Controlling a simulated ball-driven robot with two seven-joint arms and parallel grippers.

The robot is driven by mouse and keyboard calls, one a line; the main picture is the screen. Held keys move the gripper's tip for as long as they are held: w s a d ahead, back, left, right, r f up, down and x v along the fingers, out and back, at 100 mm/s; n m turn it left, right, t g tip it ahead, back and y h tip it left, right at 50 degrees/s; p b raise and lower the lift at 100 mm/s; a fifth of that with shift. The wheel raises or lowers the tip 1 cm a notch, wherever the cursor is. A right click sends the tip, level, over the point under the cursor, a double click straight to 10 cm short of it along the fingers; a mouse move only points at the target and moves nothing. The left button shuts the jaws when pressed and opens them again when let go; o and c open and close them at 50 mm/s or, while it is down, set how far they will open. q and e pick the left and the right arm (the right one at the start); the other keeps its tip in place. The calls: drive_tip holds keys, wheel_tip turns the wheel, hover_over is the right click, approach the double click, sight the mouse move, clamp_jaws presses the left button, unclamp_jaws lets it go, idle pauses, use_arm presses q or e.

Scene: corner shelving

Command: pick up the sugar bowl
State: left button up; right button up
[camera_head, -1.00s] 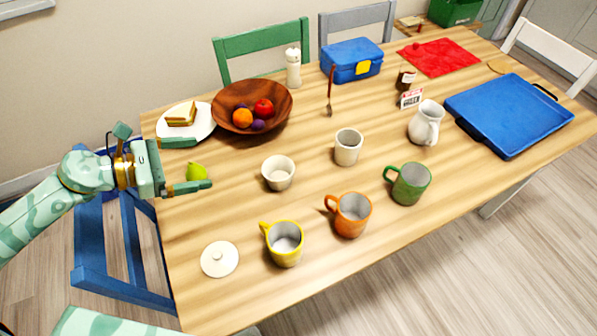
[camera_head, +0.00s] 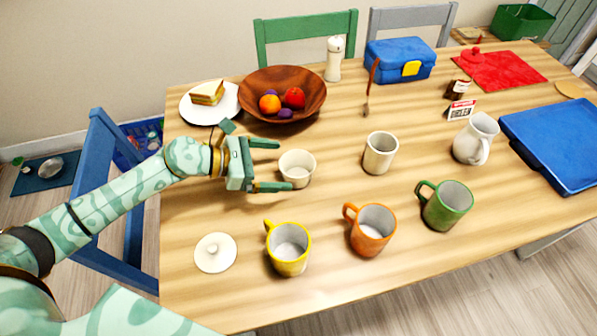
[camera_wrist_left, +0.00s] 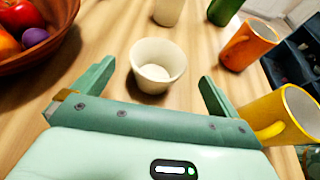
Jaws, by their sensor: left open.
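The sugar bowl is most likely the small white lidless bowl (camera_head: 298,170) left of the middle of the table. It stands upright and also shows in the left wrist view (camera_wrist_left: 155,72). A white lid with a knob (camera_head: 215,252) lies apart on the table near the front left. My left gripper (camera_head: 280,165) is open and low at the bowl's left side. Its fingertips point at the bowl, one toward each side. In the left wrist view the bowl is just ahead, between the fingers (camera_wrist_left: 156,74), with no clear contact. My right gripper is not in view.
A yellow mug (camera_head: 288,250), orange mug (camera_head: 370,232) and green mug (camera_head: 446,206) stand in front and right. A white cup (camera_head: 380,153) is right of the bowl. A wooden fruit bowl (camera_head: 258,85) and sandwich plate (camera_head: 190,110) are behind. The table left of the lid is clear.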

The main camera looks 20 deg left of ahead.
sight(297, 165)
use_arm(q)
drive_tip(key=b+x, duration=0.1)
drive_tip(key=x, duration=0.5)
drive_tip(key=shift+w, duration=0.2)
drive_tip(key=c, duration=1.2)
drive_tip(key=shift+o, duration=0.2)
